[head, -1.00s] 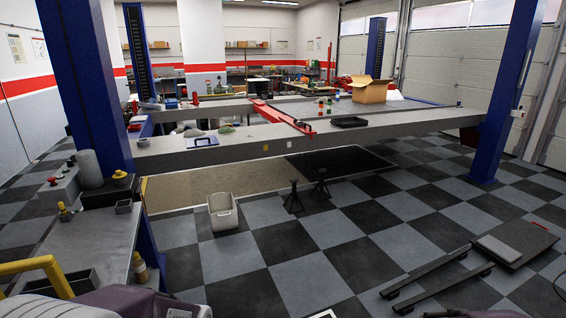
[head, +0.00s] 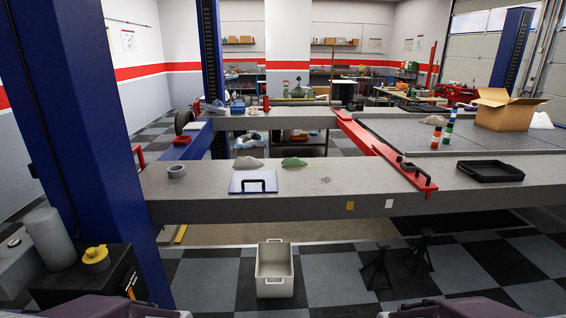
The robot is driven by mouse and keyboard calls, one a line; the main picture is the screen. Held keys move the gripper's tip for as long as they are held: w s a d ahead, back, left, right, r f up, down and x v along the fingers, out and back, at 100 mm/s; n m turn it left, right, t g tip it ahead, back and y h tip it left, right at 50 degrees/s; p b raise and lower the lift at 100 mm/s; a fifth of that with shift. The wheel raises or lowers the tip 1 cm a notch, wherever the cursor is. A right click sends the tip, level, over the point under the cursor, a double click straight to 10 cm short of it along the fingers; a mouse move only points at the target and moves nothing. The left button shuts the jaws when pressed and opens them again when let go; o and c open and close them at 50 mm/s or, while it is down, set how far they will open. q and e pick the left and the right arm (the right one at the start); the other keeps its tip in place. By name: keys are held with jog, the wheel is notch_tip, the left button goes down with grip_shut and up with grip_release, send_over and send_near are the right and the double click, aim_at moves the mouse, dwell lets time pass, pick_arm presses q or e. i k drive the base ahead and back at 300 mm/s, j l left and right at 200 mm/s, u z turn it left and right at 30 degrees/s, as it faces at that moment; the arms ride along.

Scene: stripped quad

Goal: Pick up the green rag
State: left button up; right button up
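The green rag (head: 294,162) lies crumpled on the grey lift runway (head: 340,182), left of the picture's middle. A grey-beige rag (head: 248,162) lies just to its left. A blue-and-white board with a black handle (head: 253,182) is in front of the two rags. Parts of my two arms show at the bottom edge, at left and right. Neither gripper's fingers show, and both arms are well short of the rag.
A white bin (head: 275,272) stands on the checkered floor below the runway, with black jack stands (head: 377,268) to its right. A blue post (head: 85,110) rises at left. A black tray (head: 490,171), red crossbeam (head: 385,150) and cardboard box (head: 507,110) are at right.

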aim_at(295, 162)
jog(key=i+l+u, duration=0.2)
jog(key=i, duration=0.3)
jog(key=i+l+u, duration=0.25)
jog(key=i, duration=0.25)
jog(key=i+l+u, duration=0.2)
jog(key=i+l, duration=0.25)
